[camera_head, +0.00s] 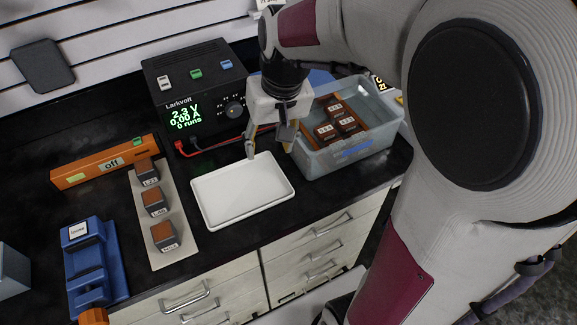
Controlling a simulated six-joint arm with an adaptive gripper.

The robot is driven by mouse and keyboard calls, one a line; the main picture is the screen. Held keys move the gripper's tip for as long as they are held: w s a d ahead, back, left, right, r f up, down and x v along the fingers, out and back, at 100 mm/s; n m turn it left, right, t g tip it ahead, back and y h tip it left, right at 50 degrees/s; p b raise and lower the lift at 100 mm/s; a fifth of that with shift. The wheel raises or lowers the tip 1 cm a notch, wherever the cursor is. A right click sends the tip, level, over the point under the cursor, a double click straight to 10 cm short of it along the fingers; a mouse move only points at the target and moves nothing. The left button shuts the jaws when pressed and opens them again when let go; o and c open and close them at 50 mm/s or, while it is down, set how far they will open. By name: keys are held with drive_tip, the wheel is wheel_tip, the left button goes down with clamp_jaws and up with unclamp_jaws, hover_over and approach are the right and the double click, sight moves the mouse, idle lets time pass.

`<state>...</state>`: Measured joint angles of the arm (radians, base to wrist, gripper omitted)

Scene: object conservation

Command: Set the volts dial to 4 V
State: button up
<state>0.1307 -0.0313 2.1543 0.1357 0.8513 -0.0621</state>
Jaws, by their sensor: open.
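The black Larkvolt power supply (165,78) stands at the back of the bench. Its green display (184,117) reads 2.3 V, 0.00 A and 0 runs. A round dark dial (235,110) sits on its front, right of the display; I cannot tell whether it is the volts dial, and its markings are too small to read. My gripper (268,148) is open and empty, pointing down above the back edge of the white tray. It is in front and to the right of the dial, apart from it.
The white tray (243,205) is empty. A clear bin (375,140) with several brown-topped blocks stands at right. An orange bar marked "off" (90,170), a beige strip (180,215) with 3 blocks and a blue fixture (85,265) are at left. Red and black leads (215,143) run before the supply.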

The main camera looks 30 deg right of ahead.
drive_tip(key=s+r+t, duration=0.1)
drive_tip(key=s+r, duration=0.1)
drive_tip(key=s, duration=0.7)
drive_tip(key=shift+s+a+r+h, duration=0.15)
drive_tip(key=shift+a+r+h, duration=0.15)
drive_tip(key=shift+r, duration=0.1)
drive_tip(key=shift+f, duration=0.1)
idle(0.5)
drive_tip(key=shift+n+t+y, duration=0.7)
drive_tip(key=shift+t, duration=0.1)
drive_tip(key=w, duration=0.8)
drive_tip(key=w+f, duration=0.1)
drive_tip(key=w, duration=0.8)
drive_tip(key=w+d, duration=0.1)
drive_tip(key=w, duration=0.8)
drive_tip(key=shift+f, duration=0.35)
